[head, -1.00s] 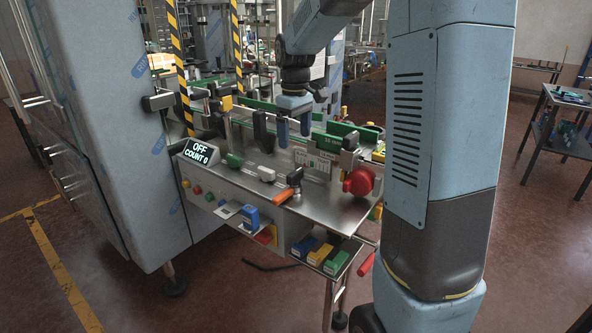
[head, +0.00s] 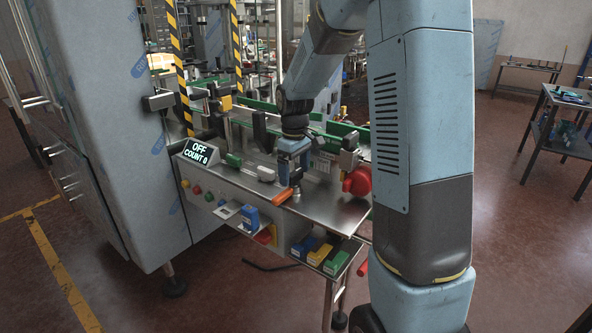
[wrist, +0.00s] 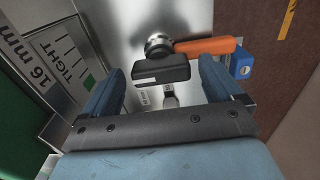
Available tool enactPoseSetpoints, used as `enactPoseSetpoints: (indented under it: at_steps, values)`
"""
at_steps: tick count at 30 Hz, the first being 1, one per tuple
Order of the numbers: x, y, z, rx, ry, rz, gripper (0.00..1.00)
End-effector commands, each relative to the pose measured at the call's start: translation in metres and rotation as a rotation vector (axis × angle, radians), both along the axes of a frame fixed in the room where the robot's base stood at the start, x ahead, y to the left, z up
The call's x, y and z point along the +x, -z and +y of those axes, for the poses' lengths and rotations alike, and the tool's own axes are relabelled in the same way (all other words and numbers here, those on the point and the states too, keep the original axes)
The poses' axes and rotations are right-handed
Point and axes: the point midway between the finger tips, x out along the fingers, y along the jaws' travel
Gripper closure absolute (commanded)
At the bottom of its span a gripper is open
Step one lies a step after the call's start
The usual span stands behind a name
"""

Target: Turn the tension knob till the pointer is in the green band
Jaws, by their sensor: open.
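A black bar-shaped knob (wrist: 160,70) lies between my fingertips in the wrist view, with a visible gap on each side. I take it for the tension knob; no label on it is readable. An orange handle (wrist: 205,46) sits just beyond it and also shows on the machine front in the head view (head: 282,196). A white scale plate (wrist: 60,58) with tick marks, the word TIGHT and a green band (wrist: 88,81) is at the left. I cannot make out a pointer. My gripper (head: 292,177) is open over the steel deck; it also shows in the wrist view (wrist: 160,78).
A red knob (head: 358,182) stands to the right of my gripper. The display (head: 198,152) reads OFF, COUNT 0. A blue box (wrist: 241,66) is beyond the deck edge.

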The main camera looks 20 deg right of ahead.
Motion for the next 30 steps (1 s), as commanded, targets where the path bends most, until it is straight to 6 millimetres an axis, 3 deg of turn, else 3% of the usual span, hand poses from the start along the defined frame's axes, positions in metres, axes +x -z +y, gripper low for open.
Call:
enactPoseSetpoints:
  at_steps: [4,21,30]
  values:
    - [0.0000,-0.0001,0.0002,0.000,0.000,0.000,0.09]
    - [0.0003,-0.0005,0.0001,-0.001,0.000,-0.001,0.63]
    - [0.0007,-0.0008,-0.0022,-0.002,0.041,-0.002,0.63]
